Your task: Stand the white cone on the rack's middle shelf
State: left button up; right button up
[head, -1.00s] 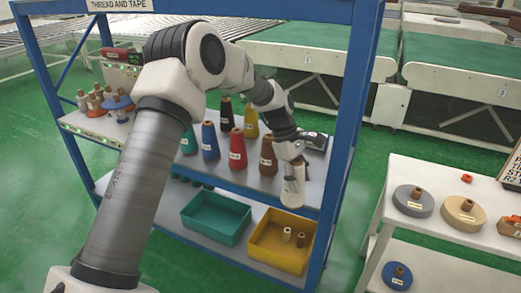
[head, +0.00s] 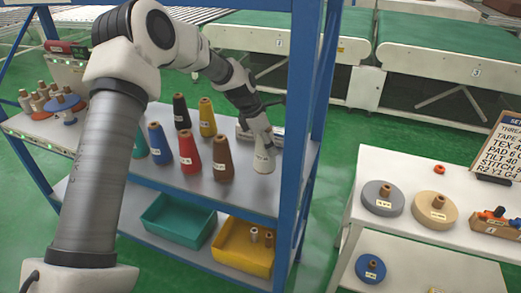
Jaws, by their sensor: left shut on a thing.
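The white cone (head: 263,162) is upright over the right part of the rack's middle shelf (head: 249,196), to the right of the brown cone (head: 223,158). Its base looks at or very close to the shelf surface; I cannot tell whether it touches. My left gripper (head: 264,147) is shut on the cone's upper part and hides its tip. My right gripper is not in view.
Red (head: 190,152), blue (head: 160,144), black (head: 181,112) and yellow (head: 207,118) cones stand on the same shelf. Below are a teal bin (head: 178,222) and a yellow bin (head: 243,246). A blue rack post (head: 296,130) rises right of the cone. A white table (head: 393,165) holds discs.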

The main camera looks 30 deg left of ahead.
pick_arm(q)
jog(key=f, duration=0.2)
jog(key=w+f, duration=0.1)
jog(key=f, duration=0.1)
jog(key=shift+a+f, duration=0.1)
jog(key=shift+f, duration=0.3)
grip_shut()
jog(key=shift+s+r, duration=0.2)
jog(key=shift+s, duration=0.05)
jog(key=shift+f, duration=0.15)
jog(key=o, duration=1.4)
grip_release()
jog(key=shift+w+f, duration=0.1)
jog(key=shift+w, duration=0.05)
jog(key=shift+c, duration=0.2)
jog(key=v, duration=1.2)
jog(key=shift+r, duration=0.2)
